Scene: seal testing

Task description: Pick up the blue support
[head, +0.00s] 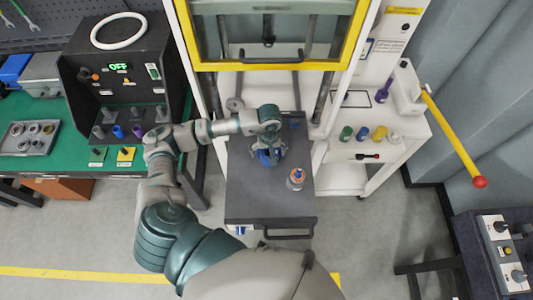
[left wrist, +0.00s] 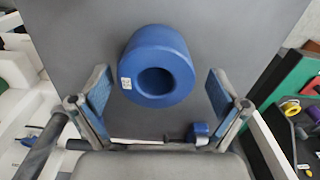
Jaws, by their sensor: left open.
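The blue support (left wrist: 143,52) is a thick blue ring with a round hole and a small white label. It rests on the dark grey tray (left wrist: 75,30). In the left wrist view my left gripper (left wrist: 158,80) is open, with one finger on each side of the support and visible gaps between. In the head view my left gripper (head: 268,152) is above the tray and hides much of the blue part below it, so contact cannot be judged there. My right gripper is out of view.
A grey part with an orange top (head: 296,180) stands on the tray to the right. A small blue piece (left wrist: 198,132) shows near the tray's edge. The yellow-framed window (head: 270,66) is behind. Several coloured parts stand on the white shelf (head: 400,150) at right.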

